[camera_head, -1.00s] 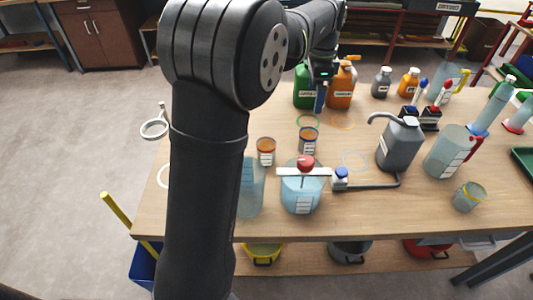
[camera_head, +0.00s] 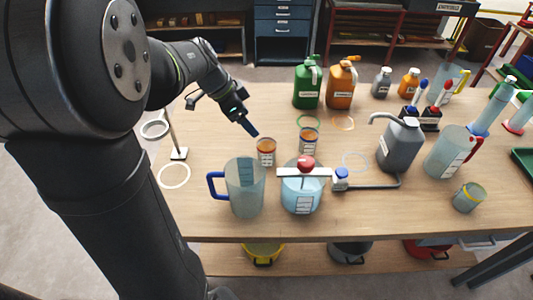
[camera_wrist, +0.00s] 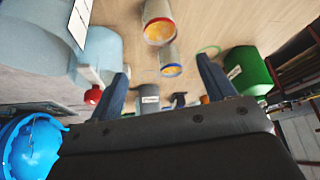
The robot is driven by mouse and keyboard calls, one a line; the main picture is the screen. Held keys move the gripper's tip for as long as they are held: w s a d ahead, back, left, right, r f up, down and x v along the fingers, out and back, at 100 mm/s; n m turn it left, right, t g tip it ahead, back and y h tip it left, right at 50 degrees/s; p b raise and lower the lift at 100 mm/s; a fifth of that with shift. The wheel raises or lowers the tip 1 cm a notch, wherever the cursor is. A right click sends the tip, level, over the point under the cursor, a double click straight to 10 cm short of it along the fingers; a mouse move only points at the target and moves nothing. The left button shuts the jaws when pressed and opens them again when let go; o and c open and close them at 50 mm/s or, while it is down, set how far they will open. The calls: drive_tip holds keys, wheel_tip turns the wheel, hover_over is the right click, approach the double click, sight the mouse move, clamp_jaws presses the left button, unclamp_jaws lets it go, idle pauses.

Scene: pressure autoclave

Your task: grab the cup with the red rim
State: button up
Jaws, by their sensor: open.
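The cup with the red rim (camera_head: 266,153) is a small clear cup with a white label and orange contents, upright on the table. In the wrist view the red-rimmed cup (camera_wrist: 158,20) shows at the top, beyond the fingers. A similar cup with a blue rim (camera_head: 308,141) stands just right of it, and also shows in the wrist view (camera_wrist: 171,60). My gripper (camera_head: 249,127) is just above and to the left of the red-rimmed cup, apart from it. In the wrist view its two fingers (camera_wrist: 164,78) are spread with nothing between them.
A jug with a blue handle (camera_head: 245,187) and a vessel with a red knob (camera_head: 303,188) stand in front of the cups. Green (camera_head: 307,86) and orange (camera_head: 341,84) canisters stand behind. A ring stand (camera_head: 176,145) is left. A grey dispenser bottle (camera_head: 398,145) is right.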

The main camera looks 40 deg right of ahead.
sight(269, 151)
drive_tip(key=shift+n+h, duration=0.3)
drive_tip(key=shift+h, duration=0.1)
drive_tip(key=x, duration=0.5)
drive_tip(key=a+x, duration=0.1)
drive_tip(key=x, duration=0.5)
drive_tip(key=f+x, duration=0.1)
drive_tip(key=x, duration=0.4)
drive_tip(key=shift+w+a+f, duration=0.2)
drive_tip(key=shift+f, duration=0.15)
drive_tip(key=c, duration=1.1)
